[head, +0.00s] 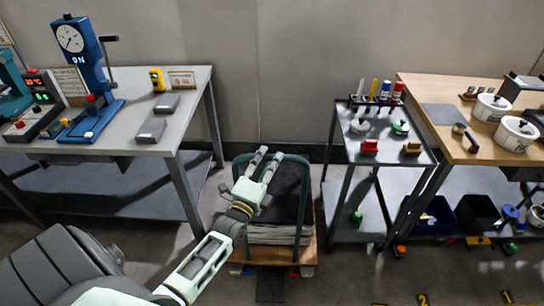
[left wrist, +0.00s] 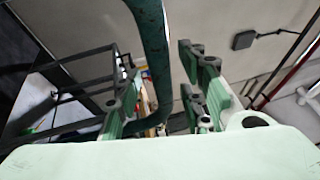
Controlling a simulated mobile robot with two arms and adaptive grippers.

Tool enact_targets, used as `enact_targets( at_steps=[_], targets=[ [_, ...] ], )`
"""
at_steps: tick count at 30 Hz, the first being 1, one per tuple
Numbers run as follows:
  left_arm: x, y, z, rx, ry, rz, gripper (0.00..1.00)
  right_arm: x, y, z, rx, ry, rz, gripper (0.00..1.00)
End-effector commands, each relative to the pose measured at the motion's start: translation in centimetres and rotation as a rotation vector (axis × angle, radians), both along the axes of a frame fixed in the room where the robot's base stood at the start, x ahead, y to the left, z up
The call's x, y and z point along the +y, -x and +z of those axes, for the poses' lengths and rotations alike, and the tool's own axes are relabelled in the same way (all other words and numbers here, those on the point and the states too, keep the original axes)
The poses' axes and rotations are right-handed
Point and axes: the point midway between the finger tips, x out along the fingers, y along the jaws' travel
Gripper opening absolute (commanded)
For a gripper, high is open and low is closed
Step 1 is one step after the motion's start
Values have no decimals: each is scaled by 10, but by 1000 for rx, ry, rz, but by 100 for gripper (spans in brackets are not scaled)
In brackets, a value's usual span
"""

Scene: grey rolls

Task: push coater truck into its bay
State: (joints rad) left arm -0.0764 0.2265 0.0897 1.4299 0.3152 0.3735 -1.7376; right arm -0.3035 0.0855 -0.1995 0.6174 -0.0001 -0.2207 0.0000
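The truck is a low wooden platform (head: 266,254) on wheels, with a dark green tubular handle (head: 304,190) and a stack of dark and grey sheets (head: 290,186) on it. It stands on the floor between the grey bench and the small cart. My left gripper (head: 269,154) reaches over the handle's top bar, with its fingers spread and pointing away. In the left wrist view the green bar (left wrist: 153,55) passes between the open fingers (left wrist: 160,95); I cannot tell if they touch it. My right gripper is out of view. I cannot make out which place is the bay.
A grey bench (head: 185,92) with a blue press (head: 88,75) stands at left. A small grey cart (head: 345,147) with bottles and tools stands close to the truck's right. A wooden bench (head: 440,93) with white pots is further right. Floor labels (head: 422,299) show at the bottom right.

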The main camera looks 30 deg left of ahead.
Motion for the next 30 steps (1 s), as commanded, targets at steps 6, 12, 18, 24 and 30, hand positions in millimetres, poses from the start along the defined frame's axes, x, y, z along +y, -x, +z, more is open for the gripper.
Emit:
enact_targets(
  at_steps=[6,12,18,24,30],
  targets=[
    [2,-20,3,1,2,-1,37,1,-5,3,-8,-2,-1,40],
    [3,-22,3,3,2,-1,37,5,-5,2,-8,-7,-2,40],
    [3,-22,3,2,2,-1,27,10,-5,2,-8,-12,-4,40],
    [3,-22,3,2,2,-1,9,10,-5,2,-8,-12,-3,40],
    [3,-22,2,3,2,-1,0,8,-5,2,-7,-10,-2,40]
  ],
)
